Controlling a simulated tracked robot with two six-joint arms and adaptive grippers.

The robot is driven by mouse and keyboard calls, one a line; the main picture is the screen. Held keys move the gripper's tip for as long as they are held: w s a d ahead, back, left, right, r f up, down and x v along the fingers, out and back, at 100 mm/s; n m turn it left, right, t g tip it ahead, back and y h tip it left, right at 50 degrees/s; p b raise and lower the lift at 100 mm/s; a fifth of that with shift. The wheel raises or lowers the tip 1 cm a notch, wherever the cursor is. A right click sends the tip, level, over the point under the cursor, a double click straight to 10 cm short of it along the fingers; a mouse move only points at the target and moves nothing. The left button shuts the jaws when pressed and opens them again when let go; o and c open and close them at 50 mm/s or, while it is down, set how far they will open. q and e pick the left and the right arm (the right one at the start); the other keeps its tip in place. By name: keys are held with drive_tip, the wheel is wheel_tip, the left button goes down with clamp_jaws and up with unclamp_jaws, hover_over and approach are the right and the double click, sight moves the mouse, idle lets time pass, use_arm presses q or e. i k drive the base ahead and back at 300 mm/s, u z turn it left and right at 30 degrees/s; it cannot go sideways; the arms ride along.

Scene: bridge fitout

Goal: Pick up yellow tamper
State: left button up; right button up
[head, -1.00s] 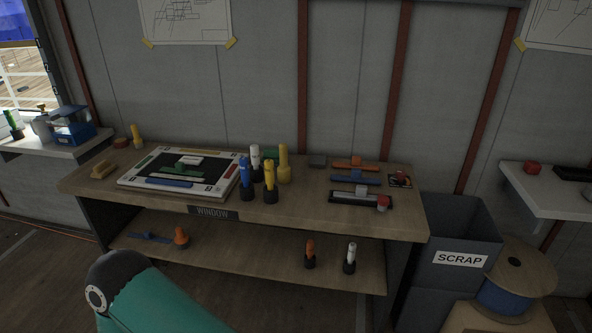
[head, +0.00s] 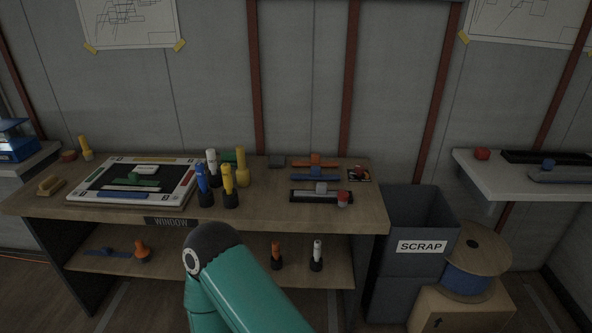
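Yellow upright pieces stand on the wooden bench (head: 300,216). A tall yellow piece with a wider foot (head: 242,168) stands right of centre, behind a yellow bottle (head: 228,180) in a black holder. A smaller yellow knobbed piece (head: 86,149) stands at the back left of the bench. I cannot tell for sure which of the two footed pieces is the yellow tamper. Both stand free, with nothing gripping them. Neither gripper is in view; only a green arm link of mine with a dark joint shows at the bottom, in front of the bench.
Blue (head: 203,182) and white (head: 211,165) bottles crowd the tall yellow piece. A white-framed board (head: 183,196) lies left of them. The lower shelf (head: 200,265) holds an orange knobbed piece (head: 141,251). A scrap bin (head: 420,215) stands right of the bench.

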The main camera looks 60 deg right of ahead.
sight(242, 174)
drive_tip(key=u, duration=1)
drive_tip(key=i, duration=0.1)
drive_tip(key=z, duration=2.25)
drive_tip(key=i, duration=0.9)
drive_tip(key=u, duration=0.2)
drive_tip(key=k, duration=0.65)
drive_tip(key=z, duration=0.25)
drive_tip(key=i, duration=0.7)
drive_tip(key=u, duration=0.05)
